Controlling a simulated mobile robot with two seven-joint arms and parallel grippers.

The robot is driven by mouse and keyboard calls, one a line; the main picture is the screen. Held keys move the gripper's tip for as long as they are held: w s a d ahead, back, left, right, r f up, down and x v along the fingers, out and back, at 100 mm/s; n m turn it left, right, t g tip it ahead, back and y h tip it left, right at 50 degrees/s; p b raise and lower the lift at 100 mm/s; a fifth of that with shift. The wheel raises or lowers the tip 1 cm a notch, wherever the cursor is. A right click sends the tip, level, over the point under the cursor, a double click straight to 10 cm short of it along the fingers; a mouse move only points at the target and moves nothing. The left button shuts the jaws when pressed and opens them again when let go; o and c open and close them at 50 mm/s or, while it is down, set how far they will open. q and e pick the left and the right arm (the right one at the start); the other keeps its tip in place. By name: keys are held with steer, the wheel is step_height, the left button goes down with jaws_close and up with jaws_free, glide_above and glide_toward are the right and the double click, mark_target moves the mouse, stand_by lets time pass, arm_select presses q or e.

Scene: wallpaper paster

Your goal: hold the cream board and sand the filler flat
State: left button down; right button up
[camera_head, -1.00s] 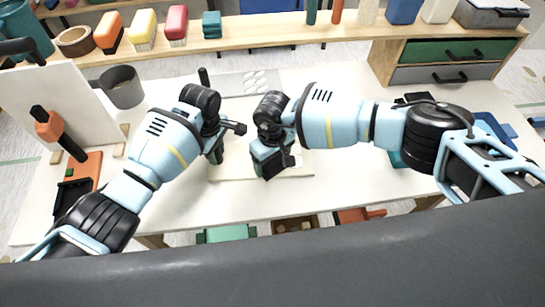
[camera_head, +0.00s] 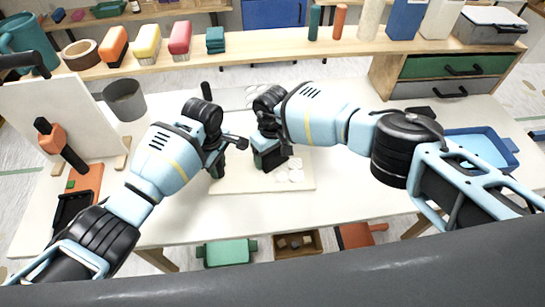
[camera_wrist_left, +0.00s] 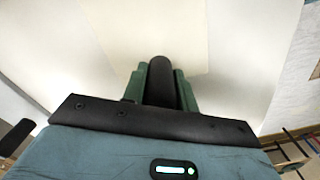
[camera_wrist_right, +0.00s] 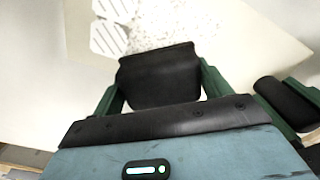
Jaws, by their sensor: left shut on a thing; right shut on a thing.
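The cream board (camera_head: 240,181) lies flat on the white table and also shows in the left wrist view (camera_wrist_left: 185,30). Pale filler patches (camera_head: 290,172) lie on its right part; two striped ones (camera_wrist_right: 108,38) and a speckled area show in the right wrist view. My right gripper (camera_head: 268,150) is shut on a dark block (camera_wrist_right: 160,75), over the board's middle. Whether the block touches the board is unclear. My left gripper (camera_head: 217,160) is at the board's left end, shut on a dark rounded handle (camera_wrist_left: 162,82). What it joins is hidden.
A grey cup (camera_head: 125,100) and a leaning pale panel (camera_head: 60,110) stand at the left. A blue tray (camera_head: 485,145) lies at the right. A shelf (camera_head: 270,50) with brushes and bottles runs along the back. The table front is clear.

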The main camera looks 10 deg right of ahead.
mark_target(288, 167)
arm_select(q)
steer(key=shift+s+f, duration=0.1)
steer(key=shift+f, duration=0.2)
arm_select(e)
steer(key=shift+s+f, duration=0.15)
steer(key=shift+s, duration=0.55)
steer(key=shift+s+f, duration=0.15)
steer(key=shift+s, duration=0.5)
steer(key=s, duration=0.5)
steer(key=shift+s+a, duration=0.1)
steer(key=shift+a, duration=0.1)
steer(key=d, duration=0.4)
steer(key=shift+d, duration=0.15)
steer(key=shift+w+d+r, duration=0.1)
steer(key=shift+w, duration=0.25)
steer(key=shift+w+d, duration=0.2)
steer(key=shift+w, duration=3.3)
steer(key=shift+s+a, duration=0.15)
steer(key=shift+s, duration=1.75)
steer(key=shift+s+a, duration=0.15)
steer(key=shift+s, duration=1.7)
steer(key=shift+w+d, duration=0.15)
steer(key=shift+w, duration=1.75)
steer(key=shift+w+d, duration=0.1)
steer(key=shift+w, duration=1.8)
steer(key=shift+s, duration=1.25)
steer(key=s, duration=0.5)
steer(key=shift+s+a+r, duration=0.15)
steer(key=shift+a+r, duration=0.1)
step_height(288, 167, up, 8)
